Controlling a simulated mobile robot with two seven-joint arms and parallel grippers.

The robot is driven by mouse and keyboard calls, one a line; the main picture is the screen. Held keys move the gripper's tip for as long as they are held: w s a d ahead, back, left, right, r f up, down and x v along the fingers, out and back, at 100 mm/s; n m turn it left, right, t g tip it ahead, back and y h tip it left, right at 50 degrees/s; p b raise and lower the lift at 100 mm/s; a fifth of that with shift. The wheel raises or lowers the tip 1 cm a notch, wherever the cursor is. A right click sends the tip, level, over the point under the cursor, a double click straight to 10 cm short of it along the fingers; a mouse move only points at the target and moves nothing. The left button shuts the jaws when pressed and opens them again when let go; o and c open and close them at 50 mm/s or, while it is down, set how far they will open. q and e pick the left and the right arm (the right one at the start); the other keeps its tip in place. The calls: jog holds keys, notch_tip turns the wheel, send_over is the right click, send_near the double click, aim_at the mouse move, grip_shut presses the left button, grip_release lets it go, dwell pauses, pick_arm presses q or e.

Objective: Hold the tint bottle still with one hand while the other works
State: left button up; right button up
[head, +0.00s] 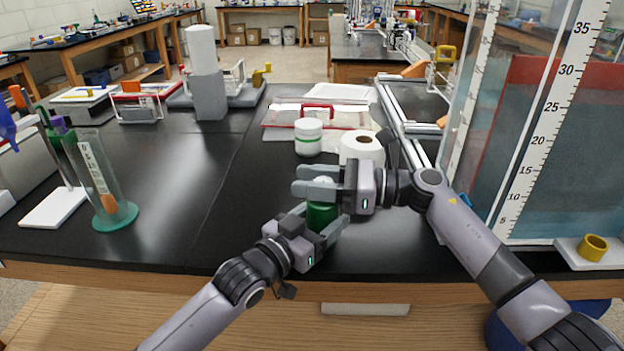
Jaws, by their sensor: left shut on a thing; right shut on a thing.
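The tint bottle (321,214) is a small green bottle with a white top, standing upright near the front edge of the black bench. My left gripper (319,222) comes from the lower left and is shut on the bottle's green body. My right gripper (314,180) comes from the right, just above the left one, and is shut on the white top (323,180). The fingers of both grippers hide much of the bottle. I cannot tell whether its base touches the bench.
A white jar with a green band (308,138) and a white roll (362,147) stand just behind my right gripper. A large water tank (540,130) blocks the right side. A glass cylinder (99,180) stands at the left. The bench left of the bottle is clear.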

jog(key=shift+f+n+g, duration=0.15)
jog(key=shift+n+g, duration=0.75)
jog(key=shift+g, duration=0.6)
jog(key=shift+s+n+g, duration=0.1)
jog(key=shift+n+g, duration=0.6)
jog(key=shift+g, duration=0.2)
jog(key=shift+s+d+n+g+h, duration=0.1)
jog(key=shift+s+n+g+h, duration=0.2)
jog(key=shift+g, duration=0.4)
jog(key=o, duration=1)
jog(key=shift+w, duration=0.1)
jog(key=shift+r, duration=0.25)
notch_tip(320, 180, up, 10)
jog(key=shift+f, duration=0.15)
jog(key=shift+c, duration=0.2)
